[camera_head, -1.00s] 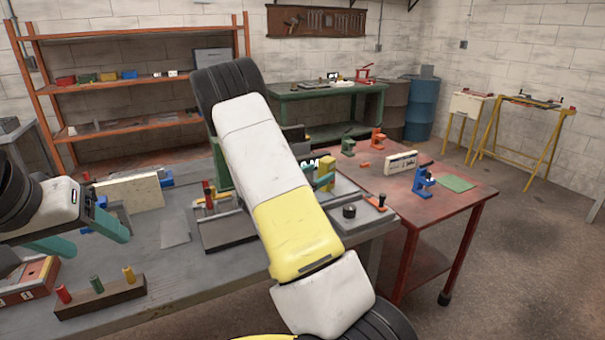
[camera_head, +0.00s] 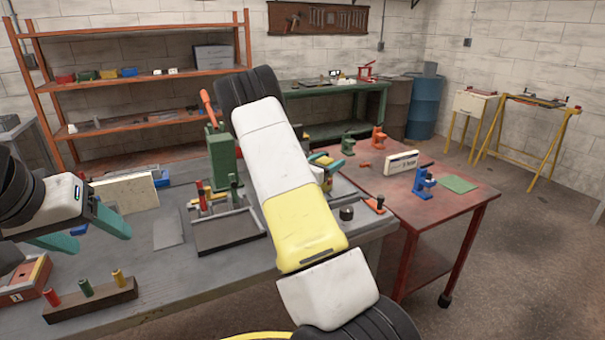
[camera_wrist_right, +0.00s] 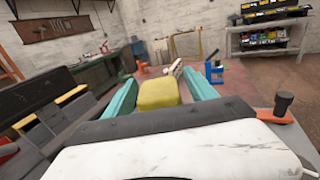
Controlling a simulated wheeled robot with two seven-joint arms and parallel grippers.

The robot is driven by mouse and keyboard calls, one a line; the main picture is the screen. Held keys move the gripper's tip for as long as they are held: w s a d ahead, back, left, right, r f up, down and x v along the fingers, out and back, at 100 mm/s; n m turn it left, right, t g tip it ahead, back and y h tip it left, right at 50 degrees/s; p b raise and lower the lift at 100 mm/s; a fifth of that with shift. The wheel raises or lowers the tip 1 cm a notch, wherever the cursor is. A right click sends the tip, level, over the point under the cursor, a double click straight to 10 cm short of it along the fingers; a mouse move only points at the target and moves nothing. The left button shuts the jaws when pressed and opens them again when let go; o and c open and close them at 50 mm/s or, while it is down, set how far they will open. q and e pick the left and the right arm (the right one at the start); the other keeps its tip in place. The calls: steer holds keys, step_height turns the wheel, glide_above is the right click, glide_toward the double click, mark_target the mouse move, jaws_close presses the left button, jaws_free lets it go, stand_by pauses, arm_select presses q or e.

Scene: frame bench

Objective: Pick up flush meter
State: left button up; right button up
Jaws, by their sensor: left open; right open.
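A yellow block (camera_wrist_right: 160,93) shows in the right wrist view, between the two teal fingers of my right gripper (camera_wrist_right: 163,92). It may be the flush meter; no label or display is visible to confirm this. The fingers stand open on either side of it, and I cannot tell whether they touch it. In the head view a yellow piece (camera_head: 321,159) and a teal fingertip show just right of my right arm, which hides most of that gripper. My left gripper (camera_head: 86,232) is open and empty above the left part of the grey bench (camera_head: 190,270).
A dark tray (camera_head: 230,235) and a green press (camera_head: 222,155) stand left of my right arm. A black knob (camera_head: 347,213) is to its right. A peg block (camera_head: 92,298) sits front left.

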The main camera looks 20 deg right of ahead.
steer(key=shift+w+d, duration=0.15)
steer(key=shift+d, duration=0.1)
jaws_close()
